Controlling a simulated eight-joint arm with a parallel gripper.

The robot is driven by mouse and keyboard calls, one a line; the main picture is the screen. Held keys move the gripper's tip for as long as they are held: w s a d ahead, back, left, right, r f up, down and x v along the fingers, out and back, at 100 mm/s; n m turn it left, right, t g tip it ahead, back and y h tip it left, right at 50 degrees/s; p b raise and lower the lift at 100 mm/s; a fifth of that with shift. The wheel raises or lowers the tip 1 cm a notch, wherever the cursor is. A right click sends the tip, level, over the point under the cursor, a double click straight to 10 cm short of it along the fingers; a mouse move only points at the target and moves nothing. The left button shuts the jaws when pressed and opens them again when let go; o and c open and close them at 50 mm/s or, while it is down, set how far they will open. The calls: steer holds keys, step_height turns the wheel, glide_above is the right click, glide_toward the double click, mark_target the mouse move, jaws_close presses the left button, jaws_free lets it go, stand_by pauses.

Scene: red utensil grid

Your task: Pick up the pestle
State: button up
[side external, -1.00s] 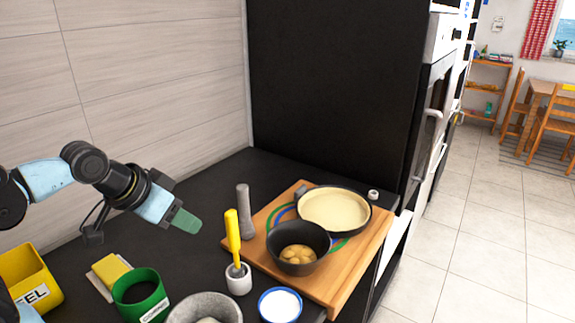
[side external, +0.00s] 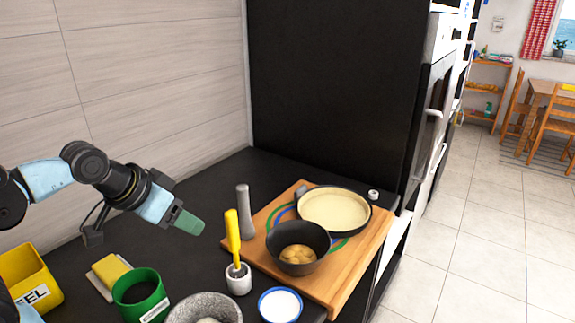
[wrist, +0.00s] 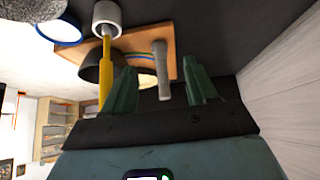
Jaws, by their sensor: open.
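The pestle (wrist: 160,68) appears in the gap between the fingers, beyond the tips. A grey stone mortar (side external: 232,308) is cut by the bottom edge of the side view.
A yellow-handled brush (side external: 232,231) stands in a white holder (side external: 239,280) close to the pestle. The wooden board (side external: 343,285) carries a dark bowl (side external: 274,244) and a pan (side external: 334,208). A green container (side external: 125,293) and yellow sponge (side external: 110,269) sit nearer the arm.

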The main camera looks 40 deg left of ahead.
step_height(320, 180, up, 8)
steer(key=f+m+g, duration=0.1)
steer(key=m+g, duration=0.4)
steer(key=g, duration=0.2)
glide_above(243, 200)
steer(key=shift+w+a+r, duration=0.25)
steer(key=shift+a, duration=0.1)
steer(key=f, duration=1.2)
steer(key=shift+w+a, duration=0.1)
steer(key=shift+w, duration=0.1)
jaws_close()
